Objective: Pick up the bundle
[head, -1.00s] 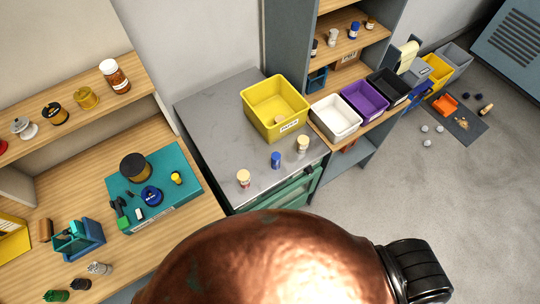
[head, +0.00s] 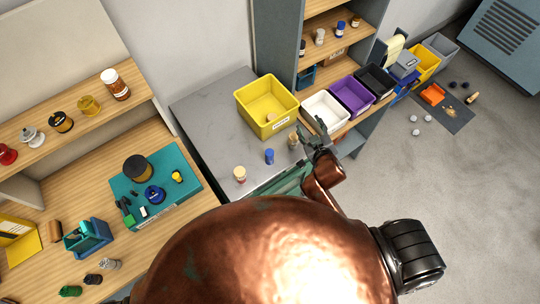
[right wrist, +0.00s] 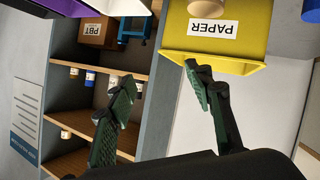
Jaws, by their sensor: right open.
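I cannot tell which is the task's bundle. My right gripper (head: 317,136) is open over the counter's right edge, just right of the farther cream one and apart from it as far as I can see. In the right wrist view its two green-padded fingers (right wrist: 158,78) are spread with nothing between them. My left gripper is out of view.
A yellow bin (head: 268,128) labelled PAPER stands on the counter behind the cylinders. White (head: 325,125), purple and black bins line the shelf to the right. Several tufts and a teal mat (head: 200,185) lie on the wooden bench at left. Open floor is at right.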

